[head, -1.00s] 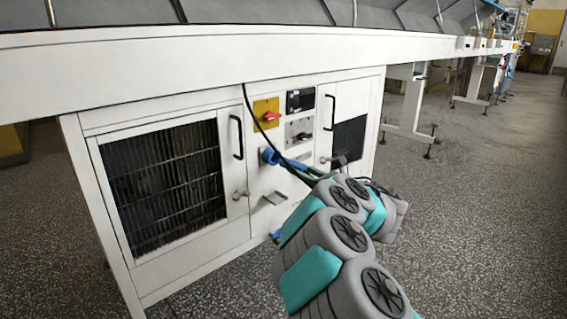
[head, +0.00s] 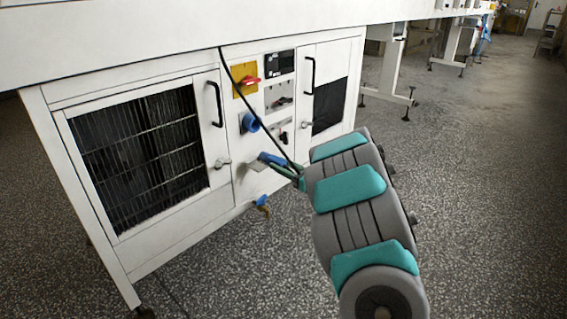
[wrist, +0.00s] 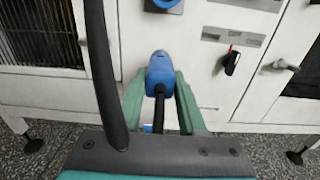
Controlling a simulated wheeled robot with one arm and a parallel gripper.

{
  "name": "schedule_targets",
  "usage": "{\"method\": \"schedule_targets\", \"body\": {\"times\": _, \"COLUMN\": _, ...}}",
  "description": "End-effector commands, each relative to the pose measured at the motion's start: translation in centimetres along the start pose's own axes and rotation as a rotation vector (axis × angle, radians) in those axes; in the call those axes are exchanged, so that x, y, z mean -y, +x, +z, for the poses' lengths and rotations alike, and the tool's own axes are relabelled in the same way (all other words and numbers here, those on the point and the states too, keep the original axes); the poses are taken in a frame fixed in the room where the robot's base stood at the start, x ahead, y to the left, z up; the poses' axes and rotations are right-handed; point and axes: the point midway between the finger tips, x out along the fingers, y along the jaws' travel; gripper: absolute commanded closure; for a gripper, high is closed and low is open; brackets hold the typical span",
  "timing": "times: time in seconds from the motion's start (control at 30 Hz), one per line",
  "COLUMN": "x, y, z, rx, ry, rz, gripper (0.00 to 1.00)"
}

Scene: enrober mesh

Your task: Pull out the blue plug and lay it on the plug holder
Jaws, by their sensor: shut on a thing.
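The blue plug (head: 271,158) is out of the blue socket (head: 250,122) and is held in front of the white cabinet, below and right of the socket. My gripper (wrist: 159,79) is shut on the plug; its green fingers lie on both sides of the blue body (wrist: 160,68). The plug's black cable (wrist: 158,108) runs back between the fingers. The plug holder (head: 256,166), a small grey plate on the cabinet front, is right by the plug's front end in the head view. I cannot tell whether they touch. In the wrist view the plug hides that spot.
The black cable (head: 239,85) hangs from the table edge down to my gripper and crosses the wrist view at left. A red switch (head: 250,80) and a black-handled switch (wrist: 232,63) are on the panel. A valve (head: 262,202) sticks out low. Floor at right is clear.

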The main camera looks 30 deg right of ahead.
Motion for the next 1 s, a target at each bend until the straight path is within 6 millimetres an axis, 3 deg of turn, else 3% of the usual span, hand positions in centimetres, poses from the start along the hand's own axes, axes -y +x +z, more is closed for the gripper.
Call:
{"method": "schedule_targets", "body": {"times": 0.53, "x": 0.0, "y": 4.4, "z": -0.4, "rx": 0.001, "ry": 0.002, "rz": 0.001, "gripper": 1.00}}
{"method": "schedule_targets", "body": {"times": 0.7, "x": 0.1, "y": 4.4, "z": -2.2, "rx": 0.001, "ry": -0.002, "rz": -0.001, "gripper": 1.00}}
{"method": "schedule_targets", "body": {"times": 1.0, "x": 0.0, "y": 4.4, "z": -2.8, "rx": 0.002, "ry": -0.001, "rz": -0.001, "gripper": 1.00}}
